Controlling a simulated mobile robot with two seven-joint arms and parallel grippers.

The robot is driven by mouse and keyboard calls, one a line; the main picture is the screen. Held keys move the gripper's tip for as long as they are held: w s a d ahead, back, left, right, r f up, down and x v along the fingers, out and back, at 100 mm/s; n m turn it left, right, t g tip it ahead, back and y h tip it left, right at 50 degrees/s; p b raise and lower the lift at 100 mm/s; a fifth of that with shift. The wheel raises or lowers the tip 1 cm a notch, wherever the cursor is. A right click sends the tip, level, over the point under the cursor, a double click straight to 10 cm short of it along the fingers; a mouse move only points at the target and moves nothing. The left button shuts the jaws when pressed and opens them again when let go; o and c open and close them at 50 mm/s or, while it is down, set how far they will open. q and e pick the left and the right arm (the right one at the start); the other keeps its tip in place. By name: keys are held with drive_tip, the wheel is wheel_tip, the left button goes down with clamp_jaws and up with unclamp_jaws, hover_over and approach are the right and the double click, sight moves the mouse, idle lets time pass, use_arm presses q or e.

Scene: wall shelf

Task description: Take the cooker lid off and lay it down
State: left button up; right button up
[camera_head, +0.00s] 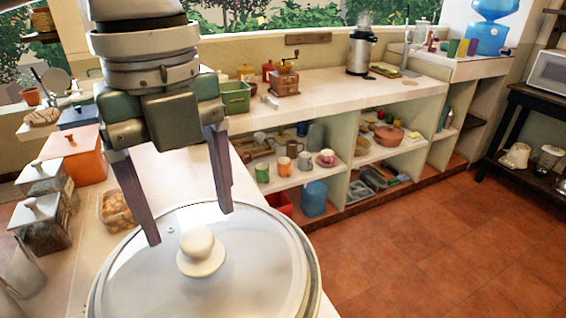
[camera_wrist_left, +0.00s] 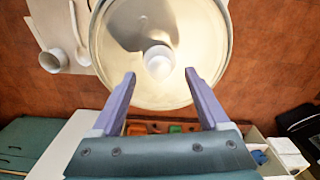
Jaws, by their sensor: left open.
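The cooker lid (camera_head: 240,262) is a round, pale glass-like disc with a rim and a cream knob (camera_head: 201,250) at its middle. It sits in the lower middle of the head view, on top of the cooker, whose body is mostly hidden beneath it. My left gripper (camera_head: 190,226) is open above the lid, its two fingers pointing down on the far side of the knob. In the left wrist view the lid (camera_wrist_left: 200,75) fills the top middle, and the knob (camera_wrist_left: 158,61) shows beyond and between the open fingertips (camera_wrist_left: 160,77). Nothing is between the fingers. My right gripper is out of view.
An orange canister (camera_head: 75,155), glass jars (camera_head: 42,222) and a food container (camera_head: 115,210) stand left of the lid. The pale counter between them and the lid is partly bare. A shelf unit (camera_head: 345,175) with cups runs behind. Tiled floor (camera_head: 430,245) is open at right.

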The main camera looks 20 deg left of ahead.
sight(196, 237)
use_arm(q)
drive_tip(key=shift+f, duration=1.5)
clamp_jaws()
drive_tip(key=shift+r, duration=0.1)
